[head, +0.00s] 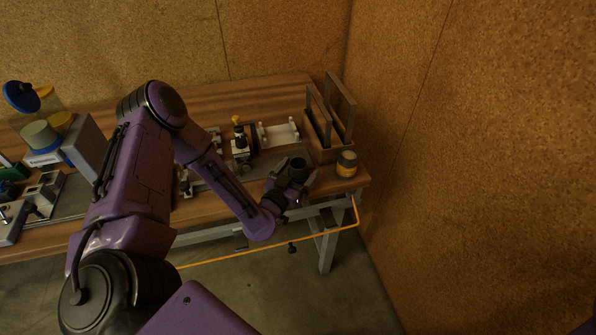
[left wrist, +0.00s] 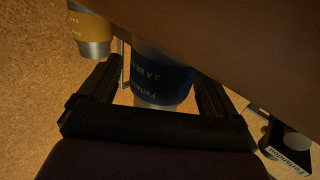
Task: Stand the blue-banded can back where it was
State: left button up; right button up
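The blue-banded can (left wrist: 163,72) appears between my left gripper's fingers in the left wrist view, which shows things upside down. Its base side meets the brown tabletop edge. I cannot tell whether it rests on the table or is just above it. My left gripper (left wrist: 158,80) is open around it, with a gap on the picture's left side. In the head view the can (head: 299,169) shows as a dark cylinder in my left gripper (head: 296,174), near the table's front right; its blue band is hidden there. My right gripper is out of view.
A yellow-banded can (head: 346,164) stands at the table's right end, also in the left wrist view (left wrist: 92,30). A fixture (head: 240,146) and other apparatus stand left. A cork wall (head: 480,150) bounds the right.

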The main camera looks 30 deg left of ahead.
pick_arm(q)
jog(key=s+d+b, duration=0.1)
jog(key=s+b, duration=0.2)
jog(key=s, duration=0.9)
